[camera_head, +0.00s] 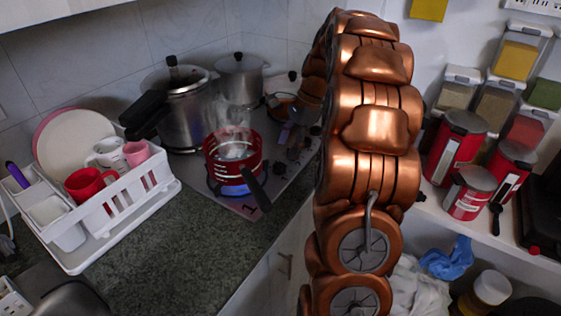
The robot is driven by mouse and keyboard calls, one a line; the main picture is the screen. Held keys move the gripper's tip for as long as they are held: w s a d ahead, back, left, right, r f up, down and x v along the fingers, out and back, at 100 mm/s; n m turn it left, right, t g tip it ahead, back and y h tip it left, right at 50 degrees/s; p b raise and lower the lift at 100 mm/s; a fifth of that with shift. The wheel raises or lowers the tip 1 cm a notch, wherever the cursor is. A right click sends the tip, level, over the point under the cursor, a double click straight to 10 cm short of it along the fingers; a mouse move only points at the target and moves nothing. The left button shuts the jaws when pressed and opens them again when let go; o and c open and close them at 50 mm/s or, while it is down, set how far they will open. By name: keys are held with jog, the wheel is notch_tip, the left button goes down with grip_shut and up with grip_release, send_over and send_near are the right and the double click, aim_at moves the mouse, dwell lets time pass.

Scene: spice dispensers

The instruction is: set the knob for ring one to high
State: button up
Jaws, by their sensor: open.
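The hob (225,196) has a printed "1" at its front corner, near the front ring. A red pot (233,168) stands on that ring with a blue glow beneath it and steam above. Dark knobs (293,153) lie along the hob's right side; their settings are too small to read. My gripper (286,136) shows small and dark at the far end of my copper arm, close to the knobs. It is open. Whether it touches a knob cannot be told, and my arm hides part of that area.
A large steel pot (184,105) and another pot (240,80) stand at the back. A white dish rack (110,215) with a plate and mugs is on the left. Red canisters (455,147) stand on the right shelf. The front counter (170,265) is clear.

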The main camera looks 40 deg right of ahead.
aim_at(280, 163)
jog(key=shift+p+x, duration=0.45)
jog(key=shift+x, duration=2.55)
jog(key=shift+c, duration=0.2)
jog(key=c, duration=1.1)
jog(key=shift+r+m+t+p, duration=0.2)
jog(key=shift+m+t+p, duration=0.1)
jog(key=shift+m+p, duration=0.35)
jog(key=shift+f+m+h, duration=0.15)
jog(key=shift+m+h, duration=0.15)
jog(key=shift+m, duration=0.55)
jog(key=o, duration=1.1)
jog(key=shift+o, duration=0.2)
